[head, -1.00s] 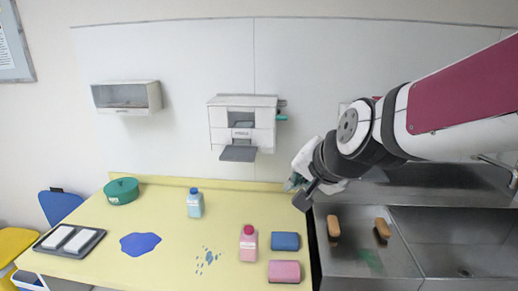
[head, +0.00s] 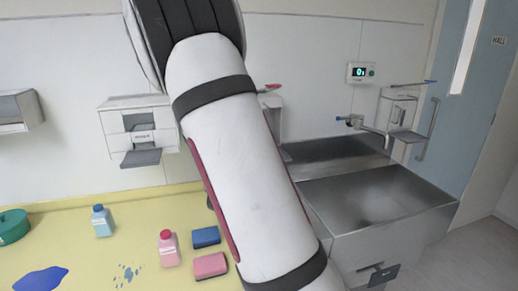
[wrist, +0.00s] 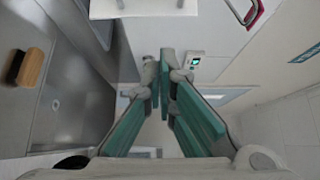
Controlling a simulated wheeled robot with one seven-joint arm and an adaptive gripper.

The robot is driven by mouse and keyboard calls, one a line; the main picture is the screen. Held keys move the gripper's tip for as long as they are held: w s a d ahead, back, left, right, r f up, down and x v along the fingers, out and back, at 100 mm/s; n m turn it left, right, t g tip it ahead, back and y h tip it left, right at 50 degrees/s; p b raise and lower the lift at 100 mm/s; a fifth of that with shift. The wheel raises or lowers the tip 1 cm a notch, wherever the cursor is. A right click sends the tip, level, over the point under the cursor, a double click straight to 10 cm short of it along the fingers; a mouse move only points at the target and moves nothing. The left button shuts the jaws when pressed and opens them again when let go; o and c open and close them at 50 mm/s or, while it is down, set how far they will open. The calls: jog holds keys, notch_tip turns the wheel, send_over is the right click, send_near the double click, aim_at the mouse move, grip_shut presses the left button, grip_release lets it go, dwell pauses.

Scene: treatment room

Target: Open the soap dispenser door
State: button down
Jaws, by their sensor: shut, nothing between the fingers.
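No thing in view is clearly labelled as the soap dispenser. A white wall unit with a grey tray (head: 138,133) hangs above the yellow counter. Another white wall unit (head: 402,108) with a blue-tipped lever hangs right of the sink. A third unit (head: 271,115) with a red-tipped lever is partly hidden behind my arm. In the wrist view, my gripper (wrist: 164,60) is shut and empty, its green fingers together in the air. A white box edge with a grey handle (wrist: 150,6) is at the top. A red-edged handle (wrist: 254,12) is at upper right. The head view does not show my gripper.
The steel sink (head: 385,205) is at right, with a tap (head: 352,121) above it. A display (head: 361,72) is on the wall. Bottles (head: 102,221) and sponges (head: 209,265) are on the yellow counter (head: 75,215). A brown block (wrist: 31,68) lies at left in the wrist view.

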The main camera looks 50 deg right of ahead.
jog(key=w+d+p, duration=0.2)
jog(key=w+d, duration=0.3)
jog(key=w, duration=0.1)
jog(key=shift+d, duration=0.4)
jog(key=shift+w, duration=0.1)
jog(key=shift+w+a, duration=0.1)
jog(key=shift+w+a+m+g+b, duration=0.2)
jog(key=shift+a+m+g+b, duration=0.15)
jog(key=shift+b, duration=0.3)
jog(key=shift+a+g, duration=0.1)
jog(key=shift+g, duration=0.15)
